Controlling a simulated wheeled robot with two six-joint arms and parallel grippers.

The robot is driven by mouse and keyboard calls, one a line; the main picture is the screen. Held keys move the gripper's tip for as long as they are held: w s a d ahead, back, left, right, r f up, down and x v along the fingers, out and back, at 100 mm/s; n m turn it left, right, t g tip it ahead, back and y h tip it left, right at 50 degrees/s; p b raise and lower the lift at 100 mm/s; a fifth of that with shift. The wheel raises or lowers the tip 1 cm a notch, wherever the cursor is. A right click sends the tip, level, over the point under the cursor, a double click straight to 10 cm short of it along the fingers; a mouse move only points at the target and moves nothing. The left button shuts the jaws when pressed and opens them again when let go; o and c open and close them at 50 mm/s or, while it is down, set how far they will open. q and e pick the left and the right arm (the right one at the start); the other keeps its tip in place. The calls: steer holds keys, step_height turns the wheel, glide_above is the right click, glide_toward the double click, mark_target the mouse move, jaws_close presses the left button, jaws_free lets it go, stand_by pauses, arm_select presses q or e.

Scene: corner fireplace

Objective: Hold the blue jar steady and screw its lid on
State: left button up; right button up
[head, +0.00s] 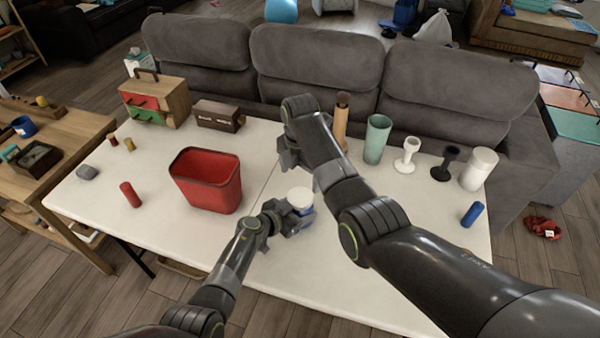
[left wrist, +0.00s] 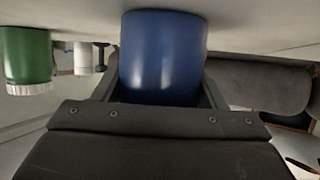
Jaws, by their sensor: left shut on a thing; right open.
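The blue jar (head: 307,211) stands on the white table near its front edge, partly hidden by my left gripper (head: 296,217), which is shut around it. In the left wrist view the jar (left wrist: 162,55) sits between the two fingers; that picture is upside down and the jar's upper end is hidden behind the gripper. A white round lid (head: 300,195) shows on top of the jar in the head view; I cannot tell how tightly it sits. My right gripper (head: 286,158) is open, just beyond and above the jar, apart from the lid.
A red bin (head: 207,181) stands left of the jar. A pale green cup (head: 377,139), white (head: 407,155) and black (head: 446,163) stemmed items, and a white cylinder (head: 479,168) stand at right. A green jar with a white lid (left wrist: 27,58) shows in the left wrist view.

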mark_target(300, 196)
stand_by(0.3)
steer(key=shift+f, duration=4)
steer(key=c, duration=1)
steer(key=m, duration=0.5)
steer(key=shift+m, duration=0.3)
steer(key=m, duration=0.4)
steer(key=o, duration=1.1)
